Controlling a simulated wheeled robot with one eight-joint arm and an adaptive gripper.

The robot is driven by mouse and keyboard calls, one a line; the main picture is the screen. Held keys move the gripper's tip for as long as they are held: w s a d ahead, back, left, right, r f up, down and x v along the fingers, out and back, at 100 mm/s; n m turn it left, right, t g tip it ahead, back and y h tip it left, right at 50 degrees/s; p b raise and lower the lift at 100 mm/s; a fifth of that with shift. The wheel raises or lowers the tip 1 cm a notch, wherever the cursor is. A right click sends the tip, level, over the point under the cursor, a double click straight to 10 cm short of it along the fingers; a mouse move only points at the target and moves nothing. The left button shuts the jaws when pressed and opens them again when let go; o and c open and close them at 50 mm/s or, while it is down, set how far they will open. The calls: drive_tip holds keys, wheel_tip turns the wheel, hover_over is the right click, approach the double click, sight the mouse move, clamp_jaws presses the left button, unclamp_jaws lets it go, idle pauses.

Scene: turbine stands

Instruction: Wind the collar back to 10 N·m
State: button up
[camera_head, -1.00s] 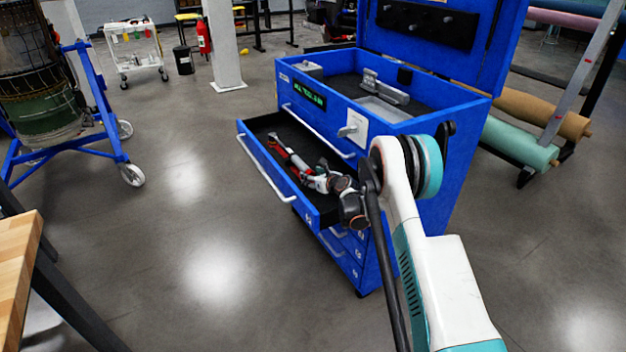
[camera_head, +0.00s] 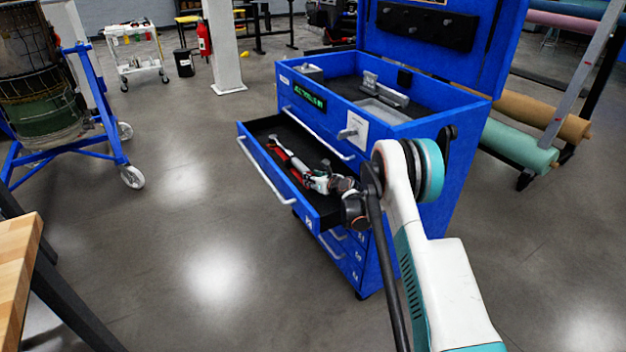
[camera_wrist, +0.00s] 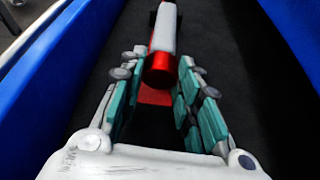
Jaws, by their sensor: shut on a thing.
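A torque wrench (camera_head: 286,156) with red and silver parts lies in the open black-lined drawer (camera_head: 248,163) of the blue tool chest. My gripper (camera_head: 314,177) reaches low into this drawer at the wrench's near end. In the wrist view the wrench shows as a silver-grey barrel with a red collar-like end (camera_wrist: 160,70) pointing at me. The teal-padded fingers of my gripper (camera_wrist: 158,82) stand on both sides of this red end and are shut on it. The scale marks cannot be read, and the wrench's far end is cut off in the wrist view.
The chest's open top tray (camera_head: 345,85) holds a grey fixture (camera_head: 385,88). A wooden bench (camera_head: 18,270) stands at the left; the floor (camera_head: 200,230) between is clear.

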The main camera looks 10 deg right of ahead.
drive_tip(key=shift+w+d+m+y, duration=0.1)
drive_tip(key=shift+d+m+y, duration=0.1)
drive_tip(key=shift+m+y, duration=1.05)
drive_tip(key=shift+m, duration=0.45)
drive_tip(key=o, duration=1.1)
drive_tip(key=v, duration=1.2)
drive_tip(key=shift+r, duration=0.15)
